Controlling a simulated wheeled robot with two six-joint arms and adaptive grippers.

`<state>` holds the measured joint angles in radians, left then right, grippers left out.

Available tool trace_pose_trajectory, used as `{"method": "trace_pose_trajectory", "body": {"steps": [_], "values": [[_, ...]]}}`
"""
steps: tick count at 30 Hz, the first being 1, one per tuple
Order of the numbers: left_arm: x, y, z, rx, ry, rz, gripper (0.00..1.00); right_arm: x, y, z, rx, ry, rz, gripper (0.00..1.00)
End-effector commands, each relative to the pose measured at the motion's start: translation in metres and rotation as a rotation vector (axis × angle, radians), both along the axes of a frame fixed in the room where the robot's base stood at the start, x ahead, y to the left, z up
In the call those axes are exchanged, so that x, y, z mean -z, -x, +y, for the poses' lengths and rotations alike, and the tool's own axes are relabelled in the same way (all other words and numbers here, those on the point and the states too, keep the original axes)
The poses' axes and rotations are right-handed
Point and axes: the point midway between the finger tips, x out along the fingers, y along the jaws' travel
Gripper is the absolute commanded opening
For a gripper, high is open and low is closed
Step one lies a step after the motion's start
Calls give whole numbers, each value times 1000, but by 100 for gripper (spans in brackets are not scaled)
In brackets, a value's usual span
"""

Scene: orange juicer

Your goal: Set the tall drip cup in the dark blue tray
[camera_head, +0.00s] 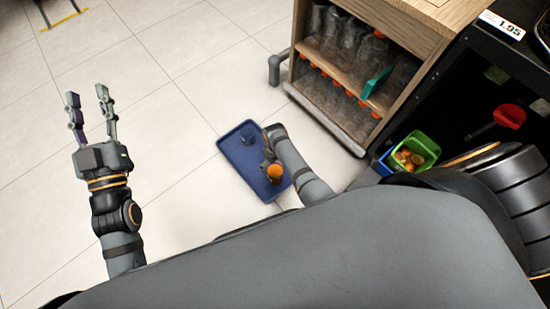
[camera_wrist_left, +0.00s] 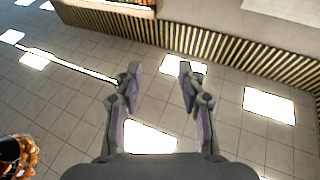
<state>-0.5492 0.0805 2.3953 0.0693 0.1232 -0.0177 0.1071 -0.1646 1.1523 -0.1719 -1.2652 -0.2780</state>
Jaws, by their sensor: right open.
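The dark blue tray (camera_head: 232,152) lies low over the tiled floor in the middle of the head view. A bluish-grey, cup-like shape (camera_head: 256,118) stands in its upper part; it may be the tall drip cup, but it is too small to be sure. My right arm reaches over the tray's right side. My right gripper (camera_head: 268,158) is small and partly hidden there, open, beside an orange round thing (camera_head: 274,172). My left gripper (camera_head: 90,107) is open and empty, left of the tray and apart from it. Its spread fingers also show in the left wrist view (camera_wrist_left: 158,80).
A wooden shelf unit (camera_head: 425,12) with clear bottles and orange caps stands at the upper right. A green bin (camera_head: 426,146) with orange pieces is below it, by a black counter. A grey pipe (camera_head: 275,68) stands beside the shelf.

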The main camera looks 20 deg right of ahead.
Motion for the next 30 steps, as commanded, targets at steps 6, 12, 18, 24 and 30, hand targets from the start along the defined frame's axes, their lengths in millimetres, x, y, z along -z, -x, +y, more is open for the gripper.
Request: {"method": "trace_pose_trajectory", "body": {"steps": [6, 12, 18, 24, 30], "values": [[61, -7, 0, 1, 5, 257, 40, -8, 0, 0, 0, 0, 0, 86], [119, 0, -1, 6, 10, 489, 40, -13, 0, 0, 0, 0, 0, 86], [173, 18, -3, 14, 13, 711, 40, -18, 0, 0, 0, 0, 0, 86], [211, 38, -5, 23, 16, 872, 40, -22, 0, 0, 0, 0, 0, 86], [227, 48, -6, 28, 17, 938, 40, -22, 0, 0, 0, 0, 0, 86]]}}
